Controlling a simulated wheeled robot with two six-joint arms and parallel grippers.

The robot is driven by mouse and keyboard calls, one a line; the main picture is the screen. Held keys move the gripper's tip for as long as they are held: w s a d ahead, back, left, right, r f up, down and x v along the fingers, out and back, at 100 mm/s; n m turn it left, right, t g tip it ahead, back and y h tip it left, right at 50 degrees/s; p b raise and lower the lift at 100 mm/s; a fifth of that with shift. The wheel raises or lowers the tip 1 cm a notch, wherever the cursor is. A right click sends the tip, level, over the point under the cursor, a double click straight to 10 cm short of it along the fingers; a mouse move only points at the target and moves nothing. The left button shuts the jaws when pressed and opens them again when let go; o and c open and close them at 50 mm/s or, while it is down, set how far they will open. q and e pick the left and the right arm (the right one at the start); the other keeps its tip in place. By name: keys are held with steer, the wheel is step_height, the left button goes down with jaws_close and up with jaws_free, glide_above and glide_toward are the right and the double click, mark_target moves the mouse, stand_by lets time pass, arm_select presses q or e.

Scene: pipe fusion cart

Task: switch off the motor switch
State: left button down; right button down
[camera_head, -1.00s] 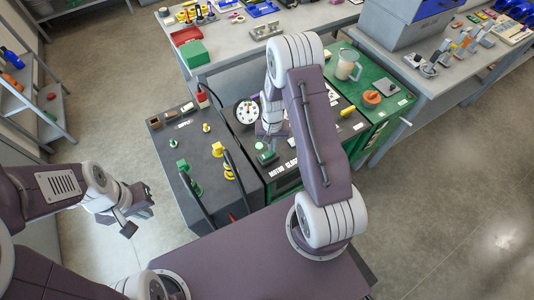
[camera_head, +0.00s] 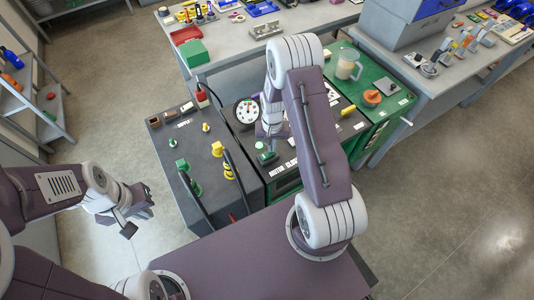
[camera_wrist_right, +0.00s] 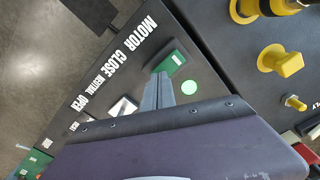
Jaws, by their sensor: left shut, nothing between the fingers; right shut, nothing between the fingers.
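The motor switch (camera_wrist_right: 170,64) is a green rocker in a dark housing beside the white word MOTOR. In the head view it is the small green piece (camera_head: 267,157) on the dark panel. A round pale green lamp (camera_wrist_right: 188,87) lies near it. My right gripper (camera_wrist_right: 160,80) is shut and empty, its fingertips right at the switch's edge; I cannot tell whether they touch. In the head view the right gripper (camera_head: 271,137) is partly hidden by my arm. My left gripper (camera_head: 143,203) is shut and empty, left of the cart and away from it.
A silver lever (camera_wrist_right: 123,106) stands near the CLOSE, NEUTRAL, OPEN labels. Yellow knobs (camera_wrist_right: 281,60) and black cables (camera_head: 195,197) are on the dark supply box left of the panel. A round gauge (camera_head: 247,111) stands behind. A jug (camera_head: 348,64) is on the green top.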

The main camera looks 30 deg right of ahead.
steer(key=shift+f+b, duration=0.35)
steer(key=shift+f, duration=0.2)
steer(key=shift+r, duration=0.15)
step_height(320, 180, up, 7)
steer(key=p, duration=0.6)
stand_by(0.4)
